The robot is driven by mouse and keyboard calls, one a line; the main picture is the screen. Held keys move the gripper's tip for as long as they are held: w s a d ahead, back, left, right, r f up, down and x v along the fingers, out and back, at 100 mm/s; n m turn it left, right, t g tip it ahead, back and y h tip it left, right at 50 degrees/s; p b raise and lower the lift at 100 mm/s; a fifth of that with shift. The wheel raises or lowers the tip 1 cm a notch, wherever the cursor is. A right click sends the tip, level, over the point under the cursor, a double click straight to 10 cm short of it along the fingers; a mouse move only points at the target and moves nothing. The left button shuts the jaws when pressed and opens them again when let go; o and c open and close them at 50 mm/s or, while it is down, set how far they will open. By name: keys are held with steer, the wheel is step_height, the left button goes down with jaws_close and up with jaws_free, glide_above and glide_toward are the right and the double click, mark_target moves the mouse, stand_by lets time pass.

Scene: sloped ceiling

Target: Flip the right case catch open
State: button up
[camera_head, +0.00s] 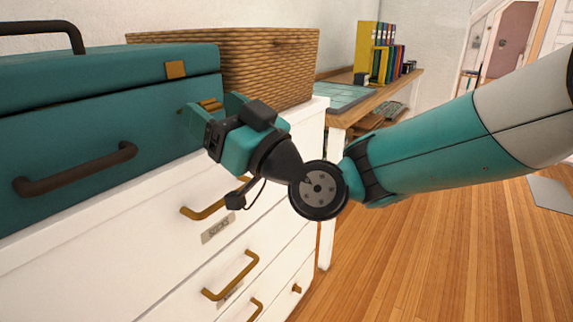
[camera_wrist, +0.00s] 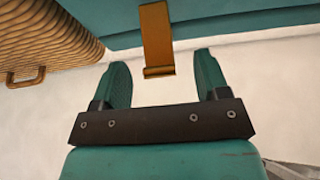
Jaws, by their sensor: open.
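The teal case (camera_head: 75,125) sits on the white dresser at the left, its lid down. A brass plate (camera_head: 175,69) is on the lid near its right end. Below it, the brass right catch (camera_head: 208,104) stands out from the case front, partly hidden by my gripper. My gripper (camera_head: 212,112) is at the case front with its fingers apart around the catch. In the wrist view, the brass catch (camera_wrist: 157,38) reaches toward the gap between my open fingers (camera_wrist: 161,66). Its lipped end lies between the fingertips, and neither finger visibly touches it.
A wicker basket (camera_head: 270,65) stands close behind the case at the right. The dresser (camera_head: 110,245) has brass drawer handles (camera_head: 232,275) below my gripper. A dark case handle (camera_head: 75,170) juts out at the left. A desk (camera_head: 375,100) stands farther back; open wooden floor lies right.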

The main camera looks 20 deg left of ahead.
steer(key=b+v, duration=1.2)
steer(key=v, duration=0.4)
steer(key=shift+d+b, duration=0.15)
steer(key=shift+b, duration=0.25)
steer(key=shift+f, duration=0.15)
steer(key=s+d+f+m+g+h, duration=0.2)
steer(key=s+d+f+m+h, duration=0.25)
steer(key=d+f+h, duration=0.65)
steer(key=s+d+f+m+g+h, duration=0.3)
steer(key=s+d+f+h, duration=0.4)
steer(key=d, duration=0.6)
step_height(320, 180, up, 35)
steer(key=w+p, duration=0.1)
steer(key=p, duration=3.6)
steer(key=shift+w+d+r+m, duration=0.2)
steer(key=shift+w+d+m, duration=0.1)
steer(key=shift+d+m, duration=0.15)
